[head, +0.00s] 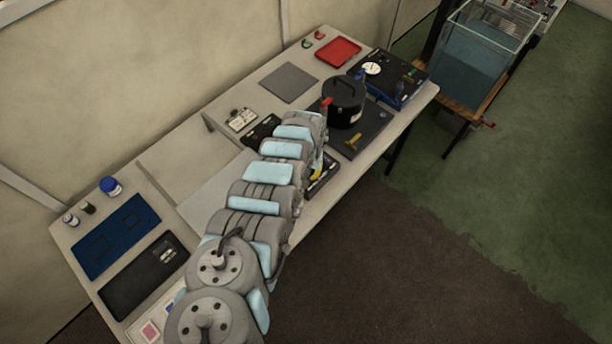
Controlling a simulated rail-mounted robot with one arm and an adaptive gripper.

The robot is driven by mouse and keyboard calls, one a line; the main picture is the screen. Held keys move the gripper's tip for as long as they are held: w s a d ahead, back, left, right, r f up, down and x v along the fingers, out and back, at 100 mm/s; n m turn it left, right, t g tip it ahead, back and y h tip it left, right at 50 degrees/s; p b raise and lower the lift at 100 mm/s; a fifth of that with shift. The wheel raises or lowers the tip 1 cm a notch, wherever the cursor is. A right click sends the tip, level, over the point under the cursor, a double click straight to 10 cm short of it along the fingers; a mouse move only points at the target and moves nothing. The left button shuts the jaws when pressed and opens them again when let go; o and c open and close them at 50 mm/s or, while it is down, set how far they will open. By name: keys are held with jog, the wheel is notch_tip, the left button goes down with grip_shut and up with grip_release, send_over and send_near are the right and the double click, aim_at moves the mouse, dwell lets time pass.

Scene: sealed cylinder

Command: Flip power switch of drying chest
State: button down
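No label marks the drying chest. A clear-walled box (478,62) with a blue-grey inside stands on a wooden stand at the top right and may be it. A small red part (489,125) shows at the stand's front corner; I cannot tell whether it is a switch. My arm reaches from the bottom of the head view up to the middle of the bench, far to the left of this box. My gripper is hidden behind my arm, so its fingers do not show.
A black lidded cylinder (344,102) stands on a dark board (366,138) just beyond my arm's end. A black panel with a gauge (398,78) and a red tray (339,51) lie behind it. A blue mat (117,237) is at the left. The floor (420,250) at right is clear.

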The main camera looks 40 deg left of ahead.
aim_at(308, 181)
jog(key=shift+r+p, duration=1.6)
jog(key=shift+r, duration=0.25)
jog(key=shift+f, duration=0.1)
